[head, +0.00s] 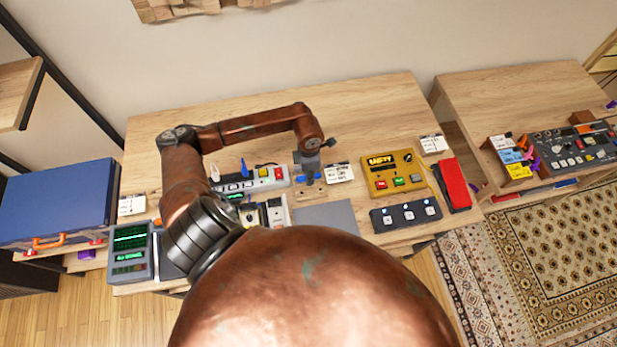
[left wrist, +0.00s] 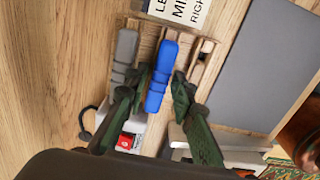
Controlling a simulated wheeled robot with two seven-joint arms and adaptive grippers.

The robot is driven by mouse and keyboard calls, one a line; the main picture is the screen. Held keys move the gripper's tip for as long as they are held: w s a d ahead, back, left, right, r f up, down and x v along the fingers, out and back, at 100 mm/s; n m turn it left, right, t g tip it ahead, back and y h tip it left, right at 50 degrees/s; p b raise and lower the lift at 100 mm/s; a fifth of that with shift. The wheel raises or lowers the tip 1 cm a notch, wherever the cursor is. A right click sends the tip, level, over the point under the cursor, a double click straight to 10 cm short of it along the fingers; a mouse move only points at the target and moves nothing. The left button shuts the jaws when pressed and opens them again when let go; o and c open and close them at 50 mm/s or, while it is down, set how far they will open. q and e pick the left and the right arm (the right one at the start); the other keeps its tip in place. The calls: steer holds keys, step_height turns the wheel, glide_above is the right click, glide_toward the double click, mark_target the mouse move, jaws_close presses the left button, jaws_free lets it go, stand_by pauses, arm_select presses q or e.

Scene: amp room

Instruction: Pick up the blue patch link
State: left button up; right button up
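The blue patch link (left wrist: 162,75) lies in a wooden holder (left wrist: 197,68) in the left wrist view, beside a grey link (left wrist: 125,55). In the head view, blue (head: 301,177) shows just below my left gripper (head: 309,166). In the left wrist view my left gripper (left wrist: 161,82) is open, with one dark green finger on each side of the blue link. The left finger is very close to the link; I cannot tell whether it touches. My right gripper is not in view.
A white label card (head: 340,173) is beside the holder. A yellow device (head: 393,172), a black pedal strip (head: 406,216) and a grey mat (head: 327,216) are to the right. A power strip (head: 249,181) is to the left. The desk's back (head: 370,100) is clear.

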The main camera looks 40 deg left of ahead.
arm_select(q)
jaws_close()
stand_by(0.3)
steer(key=shift+r, duration=0.15)
